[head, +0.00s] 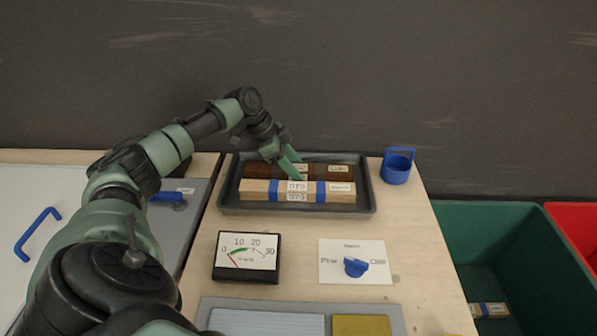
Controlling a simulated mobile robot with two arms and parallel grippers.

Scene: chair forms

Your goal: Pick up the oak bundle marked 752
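A pale wood bundle (258,190) with blue bands lies across the front of the dark tray (226,200). The fingertips are above or near the back edge of the pale bundle; contact is unclear. My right gripper is out of view.
In front are a dial meter (246,257) and a card with a blue knob (355,266). A green bin (510,250) at the right holds a small bundle (488,310). A red bin (580,225) is beyond.

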